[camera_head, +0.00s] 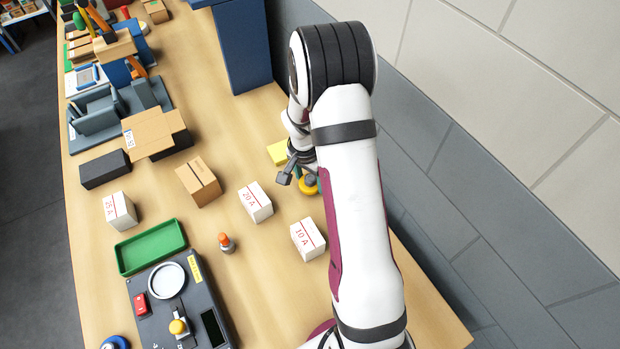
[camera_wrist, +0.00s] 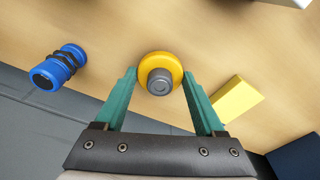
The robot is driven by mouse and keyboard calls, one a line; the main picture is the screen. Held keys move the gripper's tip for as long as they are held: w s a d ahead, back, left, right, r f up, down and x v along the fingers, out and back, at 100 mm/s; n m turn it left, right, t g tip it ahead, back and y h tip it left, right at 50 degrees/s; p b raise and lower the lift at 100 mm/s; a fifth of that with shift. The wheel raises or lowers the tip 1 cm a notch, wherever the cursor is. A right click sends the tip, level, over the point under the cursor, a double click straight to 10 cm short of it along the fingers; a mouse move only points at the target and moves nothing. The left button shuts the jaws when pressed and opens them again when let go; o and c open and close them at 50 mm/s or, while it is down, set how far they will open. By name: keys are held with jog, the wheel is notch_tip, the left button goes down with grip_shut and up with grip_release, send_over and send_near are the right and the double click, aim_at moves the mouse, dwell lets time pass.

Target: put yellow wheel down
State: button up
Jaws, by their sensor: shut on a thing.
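The yellow wheel (camera_wrist: 158,62) is a round yellow disc with a grey hub, seen in the wrist view between the teal fingers of my gripper (camera_wrist: 160,80). The fingers are shut on its two sides. In the head view the yellow wheel (camera_head: 309,185) shows partly beside my arm, at the gripper (camera_head: 296,175). It is low over the wooden table; I cannot tell whether it touches the surface.
A yellow block (camera_head: 278,152) lies close to the wheel. White boxes (camera_head: 256,202) and (camera_head: 307,239) stand nearby. A blue cylinder (camera_wrist: 58,68) shows in the wrist view. A green tray (camera_head: 151,247) and a dark device (camera_head: 205,290) are at the lower left.

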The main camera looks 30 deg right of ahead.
aim_at(307, 187)
jog(key=shift+f, duration=0.3)
jog(key=shift+f, duration=0.1)
jog(key=o, duration=1.4)
notch_tip(307, 187, up, 12)
jog(key=a, duration=0.1)
jog(key=s+a+r+n+y, duration=0.1)
jog(key=s+a+r+n, duration=0.1)
jog(key=s+a, duration=0.3)
jog(key=s+a+r+n+y, duration=0.1)
jog(key=s+a+r+n, duration=0.2)
jog(key=s+a, duration=0.3)
jog(key=s+a+r+n+y, duration=0.1)
jog(key=s+a+r, duration=0.3)
jog(key=s, duration=1)
jog(key=shift+s+a+r+n+g, duration=0.15)
jog(key=shift+a+n+g, duration=0.25)
jog(key=shift+a+n, duration=0.35)
